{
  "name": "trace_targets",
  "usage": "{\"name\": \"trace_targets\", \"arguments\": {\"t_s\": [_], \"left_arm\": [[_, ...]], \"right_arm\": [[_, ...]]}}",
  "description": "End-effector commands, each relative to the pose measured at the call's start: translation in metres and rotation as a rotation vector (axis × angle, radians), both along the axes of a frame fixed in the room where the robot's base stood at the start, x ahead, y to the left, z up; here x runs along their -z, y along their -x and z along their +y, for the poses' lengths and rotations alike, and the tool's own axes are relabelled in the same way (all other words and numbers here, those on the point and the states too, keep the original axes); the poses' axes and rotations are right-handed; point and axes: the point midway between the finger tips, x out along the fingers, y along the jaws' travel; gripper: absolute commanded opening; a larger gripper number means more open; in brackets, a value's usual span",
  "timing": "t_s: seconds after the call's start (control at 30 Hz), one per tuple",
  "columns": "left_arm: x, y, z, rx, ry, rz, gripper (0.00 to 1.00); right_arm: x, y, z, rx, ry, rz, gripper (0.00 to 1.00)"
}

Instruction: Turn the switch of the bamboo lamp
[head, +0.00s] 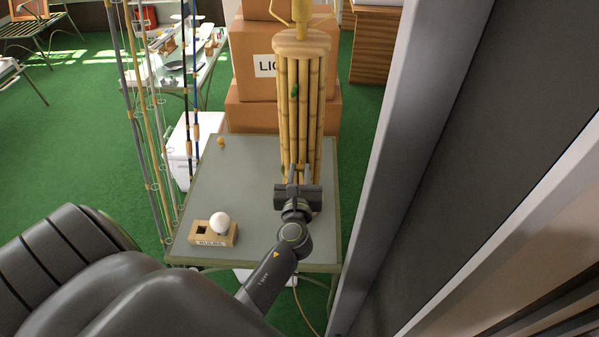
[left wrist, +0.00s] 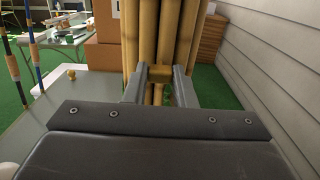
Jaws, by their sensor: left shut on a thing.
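The bamboo lamp (head: 302,110) stands upright on a small grey table (head: 252,172), a bundle of bamboo poles under a round wooden cap. Its upper part is cut off by the top of the head view. My left gripper (head: 299,174) is at the lower front of the poles. In the left wrist view, its fingers (left wrist: 159,76) are shut on a small brass-coloured piece (left wrist: 159,72) in front of the poles, which looks like the lamp's switch. My right gripper is not in view.
A white ball (head: 220,222) sits in a wooden block (head: 212,236) at the table's front left. A small brass knob (head: 221,141) lies at the back left. Fishing rods (head: 150,120) stand left; cardboard boxes (head: 245,95) behind. A sided wall (left wrist: 270,70) runs close on the right.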

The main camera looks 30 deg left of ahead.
Motion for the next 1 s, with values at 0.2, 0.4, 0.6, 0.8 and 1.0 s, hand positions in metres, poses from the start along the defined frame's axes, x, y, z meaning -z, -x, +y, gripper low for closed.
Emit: {"name": "trace_targets", "arguments": {"t_s": [0.2, 0.4, 0.6, 0.8, 1.0], "left_arm": [[0.000, 0.000, 0.000, 0.000, 0.022, -0.014, 0.01], [0.001, 0.000, 0.000, 0.000, 0.100, -0.064, 0.01], [0.001, 0.000, 0.000, 0.001, 0.238, -0.147, 0.01], [0.001, 0.000, 0.000, 0.001, 0.400, -0.248, 0.01], [0.001, -0.001, 0.000, 0.002, 0.563, -0.348, 0.01]], "right_arm": [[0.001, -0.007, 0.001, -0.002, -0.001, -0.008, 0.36], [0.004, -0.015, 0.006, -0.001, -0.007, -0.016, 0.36], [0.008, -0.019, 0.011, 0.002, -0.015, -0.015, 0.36], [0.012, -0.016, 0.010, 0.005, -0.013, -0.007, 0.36], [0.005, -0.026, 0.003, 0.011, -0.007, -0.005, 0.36]]}}
